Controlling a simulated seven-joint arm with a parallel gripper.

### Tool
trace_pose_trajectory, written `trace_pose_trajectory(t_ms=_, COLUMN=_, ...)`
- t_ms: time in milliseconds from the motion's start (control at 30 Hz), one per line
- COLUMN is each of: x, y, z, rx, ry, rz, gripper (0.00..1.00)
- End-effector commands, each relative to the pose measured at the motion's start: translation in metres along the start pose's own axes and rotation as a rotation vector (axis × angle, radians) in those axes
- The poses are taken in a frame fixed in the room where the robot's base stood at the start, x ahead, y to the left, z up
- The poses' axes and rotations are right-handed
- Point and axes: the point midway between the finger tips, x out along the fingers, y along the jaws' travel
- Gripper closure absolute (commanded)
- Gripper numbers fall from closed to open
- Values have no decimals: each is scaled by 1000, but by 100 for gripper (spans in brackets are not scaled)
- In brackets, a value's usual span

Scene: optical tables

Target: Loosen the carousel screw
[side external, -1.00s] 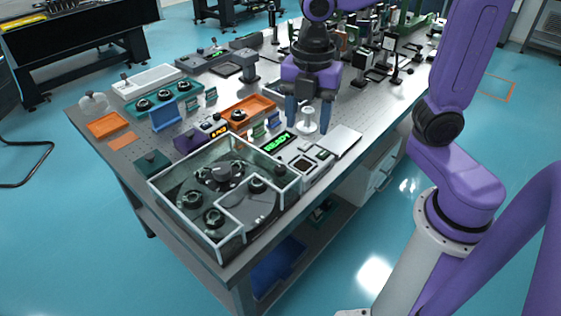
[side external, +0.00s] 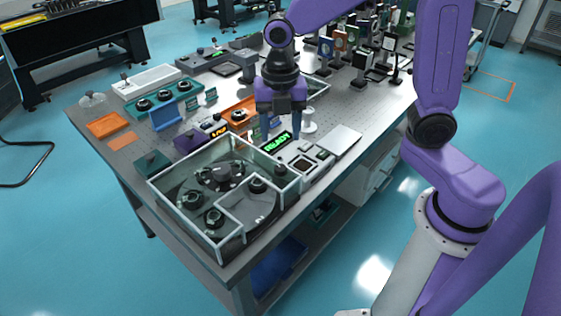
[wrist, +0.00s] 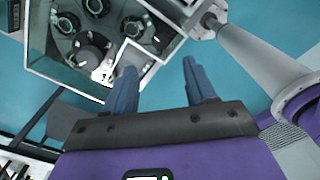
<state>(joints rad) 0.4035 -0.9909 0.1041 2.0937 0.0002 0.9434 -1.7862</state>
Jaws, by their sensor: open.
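The carousel (side external: 219,177) is a dark round assembly with several black ring-shaped mounts, inside a clear-walled, white-edged enclosure (side external: 150,182) at the table's near corner. In the wrist view the carousel (wrist: 92,48) shows at the upper left, past my fingers. I cannot make out its screw clearly in either view. My gripper (side external: 281,130) points down with two blue-grey fingers apart and nothing between them. It is behind the enclosure in the side view, above the green READY display (side external: 278,143). In the wrist view my gripper (wrist: 160,68) is also open and empty.
The enclosure walls stand around the carousel. A white spool-shaped stand (side external: 309,120) is just right of my gripper. Orange trays (side external: 107,125), a teal tray with black rings (side external: 160,103) and a purple box (side external: 190,140) are to the left. A flat silver plate (side external: 343,140) lies right.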

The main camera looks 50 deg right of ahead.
Motion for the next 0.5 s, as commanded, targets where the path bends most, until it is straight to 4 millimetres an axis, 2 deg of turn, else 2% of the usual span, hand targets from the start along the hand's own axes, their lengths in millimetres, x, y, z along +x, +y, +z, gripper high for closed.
trace_pose_trajectory(t_ms=300, x=60, y=-1, z=0, rx=1, ry=1, rz=-6, gripper=44)
trace_pose_trajectory(t_ms=500, x=86, y=-1, z=0, rx=0, ry=1, rz=-3, gripper=44)
